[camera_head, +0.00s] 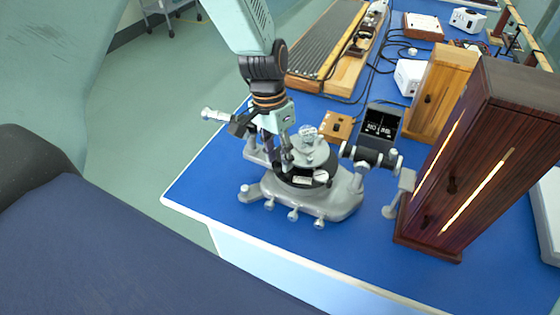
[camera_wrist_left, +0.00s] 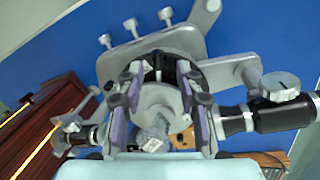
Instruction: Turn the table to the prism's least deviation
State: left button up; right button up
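The grey spectrometer (camera_head: 335,203) stands on the blue bench top. Its round prism table (camera_head: 312,154) carries a small clear prism (camera_head: 308,132); in the wrist view the table (camera_wrist_left: 160,103) shows as a pale disc. My left gripper (camera_head: 279,163) points down at the left side of the prism table. In the left wrist view its fingers (camera_wrist_left: 161,110) are spread, with the disc between and below them. I cannot tell whether the pads touch anything. The telescope and collimator arms reach out to either side. My right gripper is not in view.
A dark wooden lamp housing (camera_head: 485,150) with glowing slits stands close on the right. A dark display box (camera_head: 381,122) and a small wooden block (camera_head: 337,126) stand behind the spectrometer. Cables run behind. The bench front edge is clear (camera_head: 240,220).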

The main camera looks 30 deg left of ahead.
pick_arm(q)
jog(key=shift+w+d+f, duration=0.15)
jog(key=shift+d+f, duration=0.05)
jog(key=shift+f, duration=0.55)
jog(key=shift+d+f, duration=0.15)
jog(key=shift+f, duration=0.1)
jog(key=shift+s, duration=0.65)
jog(key=shift+w+f, duration=0.15)
jog(key=shift+w, duration=0.2)
jog(key=shift+c, duration=0.4)
jog(key=shift+w+f, duration=0.15)
jog(key=shift+w, duration=0.1)
jog(key=c, duration=0.3)
jog(key=shift+s+r, duration=0.25)
jog(key=shift+s, duration=0.15)
grip_shut()
jog(key=shift+f, duration=0.1)
